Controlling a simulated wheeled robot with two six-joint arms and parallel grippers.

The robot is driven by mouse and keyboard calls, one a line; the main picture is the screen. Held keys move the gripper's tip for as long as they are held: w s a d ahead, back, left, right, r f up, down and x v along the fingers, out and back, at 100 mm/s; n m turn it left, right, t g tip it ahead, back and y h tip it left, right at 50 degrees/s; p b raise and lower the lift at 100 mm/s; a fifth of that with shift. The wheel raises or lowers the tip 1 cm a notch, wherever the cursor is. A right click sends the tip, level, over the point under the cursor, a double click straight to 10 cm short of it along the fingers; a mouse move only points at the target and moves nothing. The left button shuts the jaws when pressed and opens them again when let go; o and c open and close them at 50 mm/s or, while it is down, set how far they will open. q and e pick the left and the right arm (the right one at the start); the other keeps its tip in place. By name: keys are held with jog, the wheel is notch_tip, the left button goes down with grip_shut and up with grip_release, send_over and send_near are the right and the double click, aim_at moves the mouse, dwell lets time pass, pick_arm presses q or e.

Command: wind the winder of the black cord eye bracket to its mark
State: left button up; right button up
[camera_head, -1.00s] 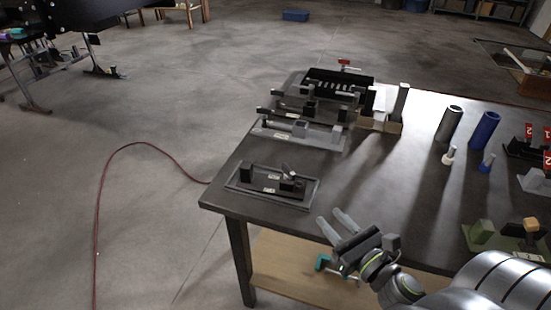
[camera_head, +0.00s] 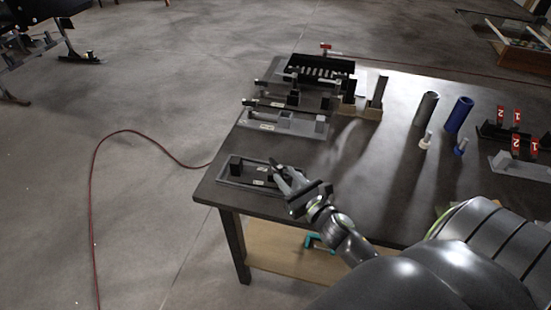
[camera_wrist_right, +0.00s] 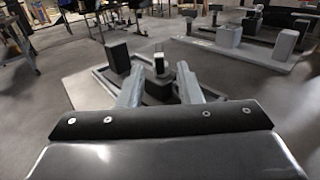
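A low bracket with black blocks (camera_head: 238,172), which looks like the black cord eye bracket, lies on a dark tray at the table's near left corner. In the right wrist view its black block (camera_wrist_right: 119,58) stands left of my fingers. My right gripper (camera_head: 284,173) is over the bracket's right end, fingers apart. In the right wrist view the fingers of my right gripper (camera_wrist_right: 159,82) flank a small upright piece with a pale top (camera_wrist_right: 159,62), perhaps the winder. I cannot tell whether they touch it. The mark is not clear. My left gripper is out of view.
Other grey and black brackets (camera_head: 282,121) stand in a row behind. Grey (camera_head: 426,108) and blue (camera_head: 458,115) cylinders and red number tags (camera_head: 516,117) are farther right. The table's middle is clear. A red cable (camera_head: 92,200) lies on the floor.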

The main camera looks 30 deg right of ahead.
aim_at(281, 171)
jog(key=w, duration=0.6)
jog(key=shift+p, duration=0.35)
grip_shut()
